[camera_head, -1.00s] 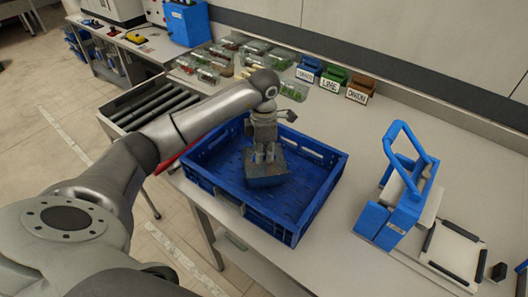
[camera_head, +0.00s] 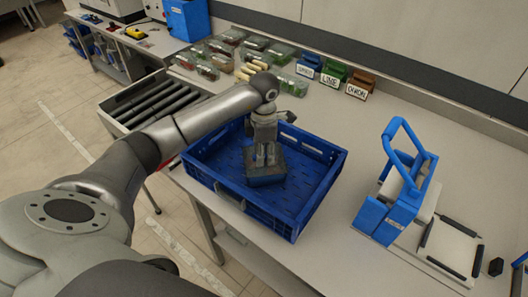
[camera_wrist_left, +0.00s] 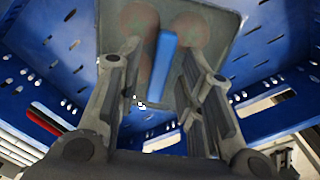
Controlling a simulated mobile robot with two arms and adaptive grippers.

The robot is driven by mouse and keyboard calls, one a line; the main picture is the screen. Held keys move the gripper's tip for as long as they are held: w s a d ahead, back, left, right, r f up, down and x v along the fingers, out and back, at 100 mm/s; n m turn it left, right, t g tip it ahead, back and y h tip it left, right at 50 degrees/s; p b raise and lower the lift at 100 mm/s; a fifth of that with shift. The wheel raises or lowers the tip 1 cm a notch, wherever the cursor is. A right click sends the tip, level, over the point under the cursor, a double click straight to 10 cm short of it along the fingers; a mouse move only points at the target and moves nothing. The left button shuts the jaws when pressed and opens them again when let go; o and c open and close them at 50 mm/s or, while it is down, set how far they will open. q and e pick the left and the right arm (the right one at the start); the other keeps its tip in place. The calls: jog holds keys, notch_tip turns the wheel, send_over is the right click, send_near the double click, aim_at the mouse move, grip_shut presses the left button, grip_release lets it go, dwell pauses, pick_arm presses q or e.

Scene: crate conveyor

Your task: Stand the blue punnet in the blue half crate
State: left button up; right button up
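In the left wrist view the punnet (camera_wrist_left: 222,50) fills the top middle, with a blue strip and dull reddish round shapes. The two fingers (camera_wrist_left: 160,70) stand apart in front of it. Whether they grip part of it is unclear. The punnet's underside is hidden, so contact with the crate floor cannot be told. My right gripper is not in view.
Several filled punnets (camera_head: 233,55) stand at the back of the table. Three labelled boxes (camera_head: 333,75), blue, green and brown, stand beside them. A blue-handled device (camera_head: 398,205) is right of the crate. A roller conveyor (camera_head: 150,105) lies left. Table between crate and device is clear.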

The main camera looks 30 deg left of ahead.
pick_arm(q)
jog(key=shift+r, duration=0.15)
jog(key=shift+w+r, duration=0.1)
jog(key=shift+r, duration=0.15)
notch_tip(320, 180, up, 12)
jog(key=b, duration=0.3)
jog(key=shift+f, duration=0.25)
